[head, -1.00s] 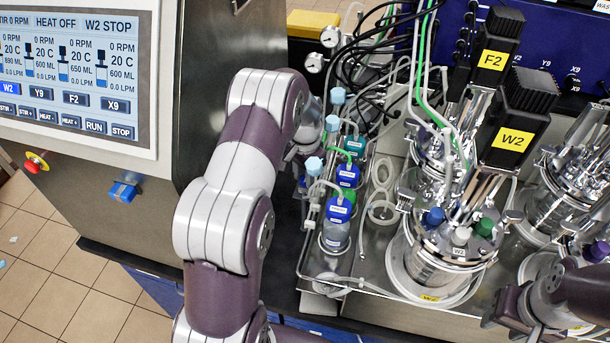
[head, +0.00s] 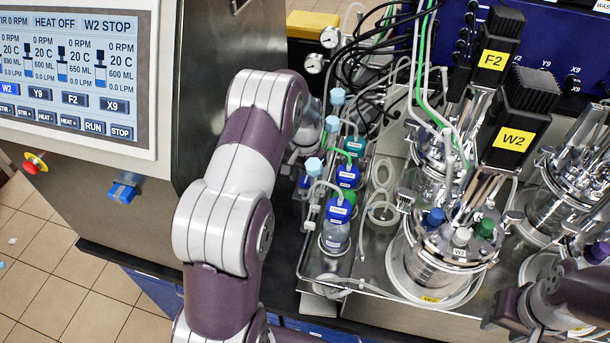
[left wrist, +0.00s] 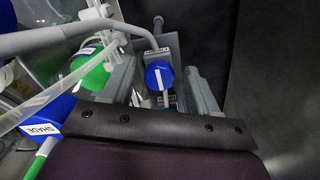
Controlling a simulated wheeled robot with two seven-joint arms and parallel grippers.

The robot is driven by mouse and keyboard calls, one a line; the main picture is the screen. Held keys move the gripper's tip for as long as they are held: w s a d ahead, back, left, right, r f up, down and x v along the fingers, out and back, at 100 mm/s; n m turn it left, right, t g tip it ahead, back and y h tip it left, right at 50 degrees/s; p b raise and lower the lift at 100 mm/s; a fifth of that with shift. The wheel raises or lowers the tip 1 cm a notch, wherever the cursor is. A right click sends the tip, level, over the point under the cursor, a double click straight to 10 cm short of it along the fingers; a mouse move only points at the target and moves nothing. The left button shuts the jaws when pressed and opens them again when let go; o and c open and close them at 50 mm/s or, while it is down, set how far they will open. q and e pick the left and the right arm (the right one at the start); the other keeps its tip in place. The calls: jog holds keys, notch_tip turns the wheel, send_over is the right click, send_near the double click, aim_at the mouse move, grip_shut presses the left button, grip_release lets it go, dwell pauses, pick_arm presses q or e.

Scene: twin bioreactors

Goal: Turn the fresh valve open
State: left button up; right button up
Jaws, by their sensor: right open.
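A blue knob with a white line (left wrist: 160,76) shows in the left wrist view, on a grey bracket with a bent grey tube; I take it as the fresh valve, though no name is legible. My left gripper (left wrist: 163,95) has its grey fingers apart on either side of this knob, with a gap visible. In the head view my left arm reaches up to the left of the bottle tray, and its fingers and the knob are hidden behind the arm. My right gripper (head: 508,310) is at the lower right, near the W2 vessel's base; its fingertips are hard to make out.
Blue-capped bottles (head: 337,228) with tubing stand in a metal tray just right of my left arm. The W2 glass vessel (head: 440,265) stands further right. The control screen (head: 75,75) is at the left. In the wrist view a green bottle (left wrist: 90,72) is close beside the left finger.

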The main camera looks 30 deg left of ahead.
aim_at(305, 180)
pick_arm(q)
jog(key=shift+w+r, duration=0.1)
jog(key=shift+r, duration=0.05)
notch_tip(305, 180, up, 6)
jog(key=shift+f+b, duration=0.25)
jog(key=shift+b, duration=0.65)
notch_tip(305, 180, up, 7)
jog(key=p, duration=0.4)
jog(key=shift+p, duration=0.4)
jog(key=s+d+r+n+t, duration=0.1)
jog(key=s+d, duration=0.5)
jog(key=s, duration=0.3)
jog(key=s+d+n+t, duration=0.1)
jog(key=s+d+t, duration=0.1)
jog(key=s+d, duration=0.55)
jog(key=s+a+f+g+b, duration=0.1)
jog(key=s+f+b, duration=0.2)
jog(key=f+b, duration=0.6)
jog(key=shift+s+a+f+m+g+b, duration=0.25)
jog(key=shift+s+f+m+g+b, duration=0.05)
jog(key=shift+f, duration=0.65)
